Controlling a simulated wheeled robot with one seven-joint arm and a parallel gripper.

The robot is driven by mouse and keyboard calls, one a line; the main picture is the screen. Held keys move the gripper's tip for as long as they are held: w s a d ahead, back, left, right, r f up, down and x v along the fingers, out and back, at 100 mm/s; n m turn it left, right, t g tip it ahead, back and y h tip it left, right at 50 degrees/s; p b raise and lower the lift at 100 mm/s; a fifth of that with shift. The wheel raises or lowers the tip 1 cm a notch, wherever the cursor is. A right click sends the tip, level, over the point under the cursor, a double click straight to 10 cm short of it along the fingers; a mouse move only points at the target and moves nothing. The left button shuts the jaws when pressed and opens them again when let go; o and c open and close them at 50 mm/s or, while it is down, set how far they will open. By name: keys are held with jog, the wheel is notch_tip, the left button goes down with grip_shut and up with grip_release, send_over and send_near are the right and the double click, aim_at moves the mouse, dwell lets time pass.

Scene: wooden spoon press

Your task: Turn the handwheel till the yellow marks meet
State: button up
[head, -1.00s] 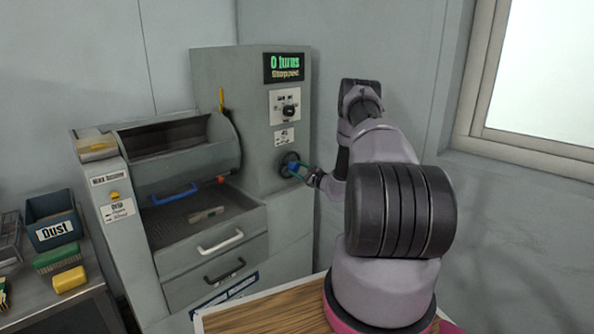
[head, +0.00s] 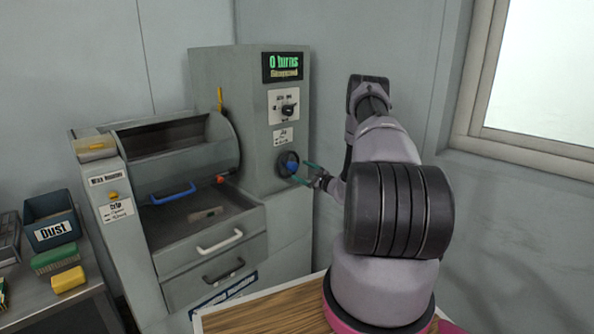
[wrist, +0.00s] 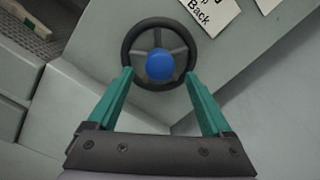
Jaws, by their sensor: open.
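The handwheel (head: 287,164) is a small black wheel with a blue hub on the front of the grey machine cabinet, below the switch panel. In the wrist view the handwheel (wrist: 159,33) shows its dark rim, spokes and blue hub. My gripper (head: 309,173) is just right of the wheel in the head view, fingers pointing at it. In the wrist view my gripper (wrist: 159,76) is open, with its two green fingers apart and their tips near the lower rim. Nothing is between them but the wheel beyond. I cannot make out the yellow marks.
The display (head: 286,67) reads "0 turns" with a blurred second line. A yellow upright piece (head: 220,98) stands on the machine. A drum with a blue handle (head: 173,194) and drawers are to the left. A wall is close on the right.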

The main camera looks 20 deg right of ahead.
jog(key=v, duration=0.6)
jog(key=shift+s, duration=0.3)
jog(key=s+a+r+n+g+y, duration=0.3)
jog(key=a+r+n+g+y, duration=0.5)
jog(key=a+r, duration=1.1)
jog(key=s+a+r+n+g+h, duration=0.3)
jog(key=s+a+r+n+g, duration=0.3)
jog(key=s+r, duration=0.55)
jog(key=s+r+n+t+h, duration=0.2)
jog(key=s+r+n+h, duration=0.1)
jog(key=s, duration=0.9)
jog(key=s+r+n+t+h, duration=0.1)
jog(key=s+r+n+h, duration=0.2)
jog(key=s, duration=0.9)
jog(key=shift+r+t+h, duration=0.4)
jog(key=shift+r+h, duration=1.3)
jog(key=shift+r, duration=0.2)
